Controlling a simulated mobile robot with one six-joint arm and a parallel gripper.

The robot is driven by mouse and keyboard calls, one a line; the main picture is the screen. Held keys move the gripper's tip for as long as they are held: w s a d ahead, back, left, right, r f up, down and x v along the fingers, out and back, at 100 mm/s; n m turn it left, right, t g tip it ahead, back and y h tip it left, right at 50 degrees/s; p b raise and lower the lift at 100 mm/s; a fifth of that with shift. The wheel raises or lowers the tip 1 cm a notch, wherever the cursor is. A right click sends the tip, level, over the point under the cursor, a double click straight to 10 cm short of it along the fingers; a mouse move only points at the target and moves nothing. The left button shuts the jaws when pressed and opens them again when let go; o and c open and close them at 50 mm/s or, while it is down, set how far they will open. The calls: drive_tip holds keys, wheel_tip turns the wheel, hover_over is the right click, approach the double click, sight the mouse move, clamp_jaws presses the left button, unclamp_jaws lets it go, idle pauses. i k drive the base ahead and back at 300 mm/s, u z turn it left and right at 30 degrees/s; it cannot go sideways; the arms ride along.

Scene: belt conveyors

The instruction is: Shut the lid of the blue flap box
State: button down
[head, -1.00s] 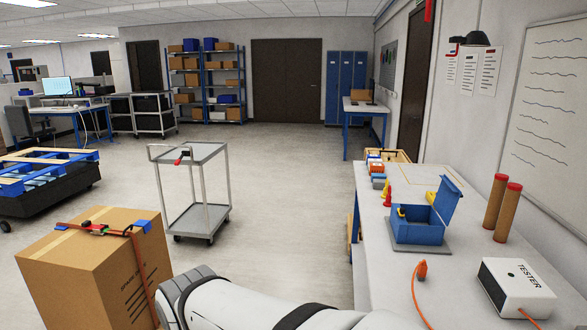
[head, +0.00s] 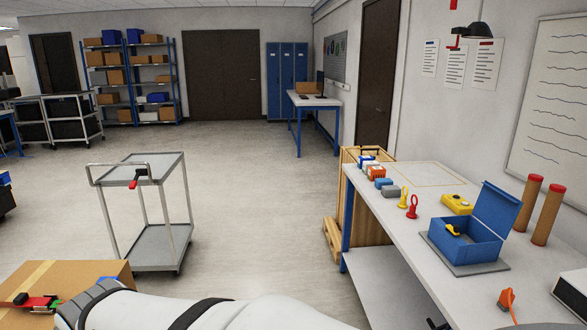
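The blue flap box (head: 465,245) sits on a grey mat on the white workbench at the right. Its blue lid (head: 497,208) stands up, tilted back to the right, so the box is open. A yellow item shows inside it. My white arm lies across the bottom of the view, reaching left; my gripper's fingers are not visible. The arm is well apart from the box.
The workbench (head: 420,228) also holds a yellow device (head: 457,203), red and yellow tags, and two brown tubes (head: 538,212) behind the lid. A grey cart (head: 150,165) and a cardboard box (head: 75,275) stand left. Floor between cart and bench is clear.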

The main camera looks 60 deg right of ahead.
sight(497, 208)
drive_tip(key=z, duration=1.55)
drive_tip(key=i, duration=2.35)
drive_tip(key=z, duration=3.2)
drive_tip(key=i, duration=1)
